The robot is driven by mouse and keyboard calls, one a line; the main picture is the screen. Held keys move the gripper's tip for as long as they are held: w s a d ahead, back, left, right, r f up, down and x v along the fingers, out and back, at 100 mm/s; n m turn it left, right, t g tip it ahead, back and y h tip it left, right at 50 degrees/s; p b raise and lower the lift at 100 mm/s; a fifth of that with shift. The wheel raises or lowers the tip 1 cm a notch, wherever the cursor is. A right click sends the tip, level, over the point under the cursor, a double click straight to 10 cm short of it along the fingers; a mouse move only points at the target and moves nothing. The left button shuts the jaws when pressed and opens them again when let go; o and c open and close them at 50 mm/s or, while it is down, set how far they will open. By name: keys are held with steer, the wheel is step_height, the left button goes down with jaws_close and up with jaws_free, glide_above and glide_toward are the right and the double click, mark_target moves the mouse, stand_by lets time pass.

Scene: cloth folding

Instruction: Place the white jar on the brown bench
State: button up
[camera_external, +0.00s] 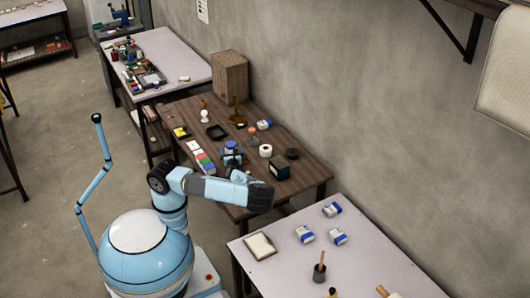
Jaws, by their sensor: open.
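The brown bench (310,172) is the dark wooden table in the middle, against the wall. A small white round thing (265,151) with a dark centre stands on it right of the middle; I cannot tell whether it is the white jar or a roll. Another small white piece (204,116) stands toward the bench's far left part. My arm reaches over the bench's near edge and folds back. My gripper (232,160) seems to be at the blue end above the bench; its fingers are too small to make out. Nothing is seen held in it.
A pale table (290,265) at the front right holds blue-white packets (305,234). The bench's right end is fairly clear.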

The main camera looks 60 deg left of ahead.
steer(key=shift+v, duration=4.3)
